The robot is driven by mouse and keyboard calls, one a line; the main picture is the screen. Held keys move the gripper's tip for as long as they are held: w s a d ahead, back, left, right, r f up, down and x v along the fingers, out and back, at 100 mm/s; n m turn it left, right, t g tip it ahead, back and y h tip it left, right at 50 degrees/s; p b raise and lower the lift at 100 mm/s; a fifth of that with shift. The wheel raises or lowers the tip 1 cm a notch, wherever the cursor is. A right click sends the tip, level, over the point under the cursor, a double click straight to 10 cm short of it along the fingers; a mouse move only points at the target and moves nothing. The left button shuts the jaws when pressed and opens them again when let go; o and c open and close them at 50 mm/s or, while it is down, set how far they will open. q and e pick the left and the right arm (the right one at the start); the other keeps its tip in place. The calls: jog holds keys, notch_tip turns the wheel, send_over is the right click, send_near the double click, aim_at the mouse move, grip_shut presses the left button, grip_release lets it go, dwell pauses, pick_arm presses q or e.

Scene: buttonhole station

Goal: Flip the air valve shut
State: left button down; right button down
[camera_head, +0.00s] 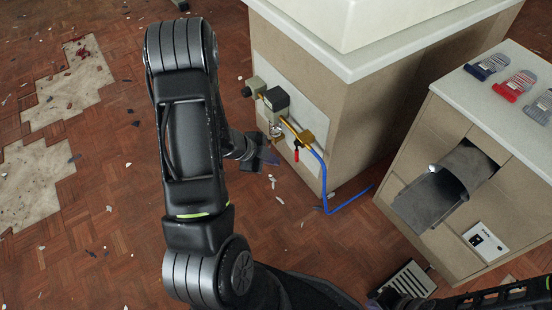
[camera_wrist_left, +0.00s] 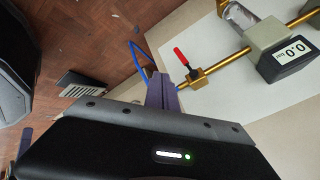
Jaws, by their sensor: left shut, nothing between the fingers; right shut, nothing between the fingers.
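The air valve is a brass body (camera_head: 306,136) on a brass pipe along the cabinet's side panel, with a red lever (camera_head: 297,154) that hangs down, roughly across the pipe. In the left wrist view the brass body (camera_wrist_left: 198,76) and red lever (camera_wrist_left: 182,57) show clearly. My left gripper (camera_head: 271,158) is shut and empty, just left of the lever in the head view. Its purple fingers (camera_wrist_left: 162,92) appear close to the valve, without clear contact. My right gripper (camera_head: 378,302) is only partly in view at the bottom edge, low and away from the valve.
A blue hose (camera_head: 322,178) runs from the valve to the floor. A dark gauge box (camera_head: 275,99) sits on the pipe; its display (camera_wrist_left: 293,50) reads 0.0. A second cabinet (camera_head: 408,160) with a chute stands at right. Debris litters the wooden floor (camera_head: 110,190).

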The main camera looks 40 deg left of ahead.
pick_arm(q)
jog(key=s+d+f+n+g, duration=0.1)
jog(key=d+f+n, duration=0.25)
jog(key=d, duration=0.65)
jog(key=s+d+f+n+g, duration=0.1)
jog(key=s+d+f+n, duration=0.15)
jog(key=d+n, duration=0.45)
jog(key=s+d+f+n+g, duration=0.1)
jog(key=s+d+n+g, duration=0.1)
jog(key=s+d, duration=0.3)
jog(key=s+d+f+n+g+h, duration=0.1)
jog(key=s+d+f+n+g, duration=0.1)
jog(key=s+d, duration=0.4)
jog(key=d, duration=0.2)
jog(key=shift+s+d+n, duration=0.3)
jog(key=shift+n, duration=0.05)
jog(key=shift+a, duration=0.15)
